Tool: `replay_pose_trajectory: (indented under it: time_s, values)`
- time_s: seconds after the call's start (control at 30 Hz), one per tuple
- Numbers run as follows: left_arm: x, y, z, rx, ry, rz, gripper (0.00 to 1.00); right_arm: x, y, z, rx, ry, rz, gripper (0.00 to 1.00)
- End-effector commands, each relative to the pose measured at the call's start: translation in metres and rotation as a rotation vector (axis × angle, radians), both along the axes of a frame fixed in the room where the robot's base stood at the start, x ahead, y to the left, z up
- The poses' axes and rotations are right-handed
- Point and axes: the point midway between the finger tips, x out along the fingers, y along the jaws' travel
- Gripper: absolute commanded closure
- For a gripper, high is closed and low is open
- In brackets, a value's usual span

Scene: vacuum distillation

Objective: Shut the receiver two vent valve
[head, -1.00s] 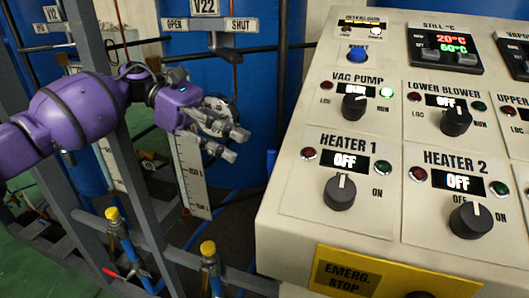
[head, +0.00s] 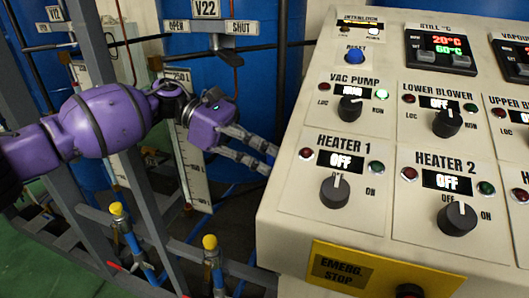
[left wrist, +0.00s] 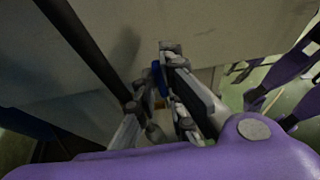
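The V22 sign (head: 206,9) hangs at the top of the head view, over a plate marked OPEN (head: 177,27) on the left and SHUT (head: 241,27) on the right. A grey part (head: 214,42) sits between these labels; I cannot clearly tell the handle's position. My left gripper (head: 270,158) is below and right of the sign, by the left edge of the control panel. Its fingers are apart and I see nothing held. The left wrist view shows the fingers (left wrist: 160,95) close to a pale surface, with a small blue thing between or behind them. My right gripper is not recognisable.
The control panel (head: 300,205) fills the right, with heater knobs and a yellow emergency stop plate (head: 345,265). Blue tanks (head: 265,100) stand behind. Grey frame posts (head: 85,35) and yellow-capped valves (head: 209,242) stand at the left and below. A white scale (head: 190,165) hangs behind my left arm.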

Motion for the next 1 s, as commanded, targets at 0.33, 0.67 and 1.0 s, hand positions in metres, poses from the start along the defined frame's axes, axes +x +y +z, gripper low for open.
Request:
replay_pose_trajectory:
  time_s: [0.33, 0.67, 1.0]
  values:
    - [0.000, 0.000, 0.000, 0.000, -0.001, 0.000, 1.00, 0.006, 0.001, 0.004, 0.001, -0.013, 0.002, 0.60]
    - [0.002, 0.005, -0.008, -0.063, 0.024, 0.002, 1.00, -0.006, 0.001, -0.017, -0.002, 0.015, 0.005, 0.60]
    - [0.007, 0.020, -0.018, -0.290, 0.099, 0.002, 1.00, -0.015, 0.004, -0.068, 0.000, 0.051, 0.016, 0.60]
